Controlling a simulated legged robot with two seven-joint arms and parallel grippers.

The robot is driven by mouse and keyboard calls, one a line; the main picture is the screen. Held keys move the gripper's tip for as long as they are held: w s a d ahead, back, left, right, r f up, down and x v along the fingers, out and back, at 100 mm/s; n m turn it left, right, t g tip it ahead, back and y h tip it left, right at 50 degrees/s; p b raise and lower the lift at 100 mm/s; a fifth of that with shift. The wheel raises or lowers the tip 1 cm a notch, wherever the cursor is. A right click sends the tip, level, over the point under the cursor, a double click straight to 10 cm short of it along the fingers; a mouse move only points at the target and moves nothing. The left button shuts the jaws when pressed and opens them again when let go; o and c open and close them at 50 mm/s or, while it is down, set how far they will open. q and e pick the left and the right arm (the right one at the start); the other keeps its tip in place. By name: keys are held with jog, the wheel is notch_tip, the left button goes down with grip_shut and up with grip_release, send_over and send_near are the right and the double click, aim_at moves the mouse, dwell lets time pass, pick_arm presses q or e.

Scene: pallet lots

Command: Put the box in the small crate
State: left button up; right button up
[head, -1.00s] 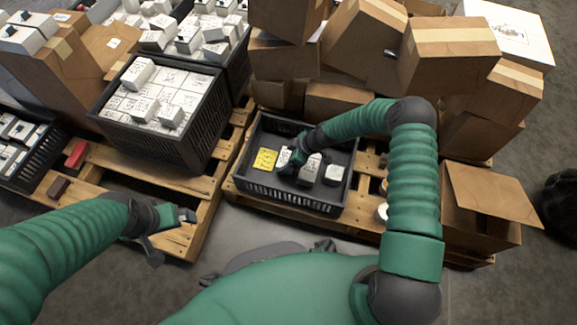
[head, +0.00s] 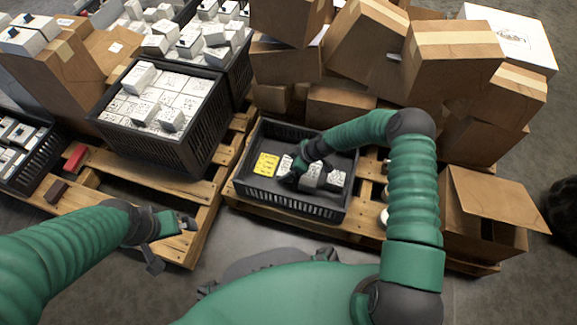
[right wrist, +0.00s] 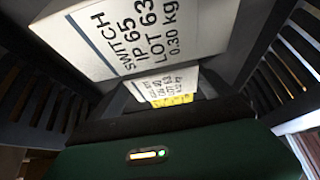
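A low black crate (head: 290,202), which I take for the small crate, stands on a pallet at the middle. Inside are a yellow box (head: 266,164) at the left and several small white boxes, one (head: 336,181) at the right. My right gripper (head: 294,176) reaches down into this crate among the white boxes; its fingertips are largely hidden. In the right wrist view a white box (right wrist: 140,35) marked SWITCH, LOT 63, is very close; whether it is gripped does not show. My left gripper (head: 171,240) is open and empty, above the left pallet's front edge.
A taller black crate (head: 190,155) full of white boxes stands on the left pallet. Brown cartons (head: 450,65) are piled behind the low crate. An open carton (head: 485,210) stands at the right. A red item (head: 75,157) lies on the left pallet.

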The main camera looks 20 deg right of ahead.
jog(key=shift+s+a+f, duration=0.2)
jog(key=shift+s+f, duration=0.3)
jog(key=shift+f, duration=0.1)
jog(key=shift+r, duration=0.25)
jog(key=p+v, duration=0.3)
jog(key=v, duration=0.1)
jog(key=p+v, duration=0.3)
jog(key=v, duration=0.1)
jog(key=w+p+v, duration=0.1)
jog(key=p+v, duration=0.2)
jog(key=v, duration=0.1)
jog(key=shift+s+r, duration=0.1)
jog(key=shift+r, duration=0.2)
jog(key=shift+s+r, duration=0.2)
jog(key=shift+r, duration=0.1)
jog(key=s+r+m+h, duration=0.2)
jog(key=s+r+m, duration=0.3)
jog(key=s+r, duration=0.4)
jog(key=s+a+r+m+g+h, duration=0.1)
jog(key=s+r+m, duration=0.5)
jog(key=r, duration=0.8)
jog(key=s+h, duration=0.1)
jog(key=s, duration=0.2)
jog(key=shift+s+a+h, duration=0.2)
jog(key=shift+s+h, duration=0.2)
jog(key=shift+r, duration=0.1)
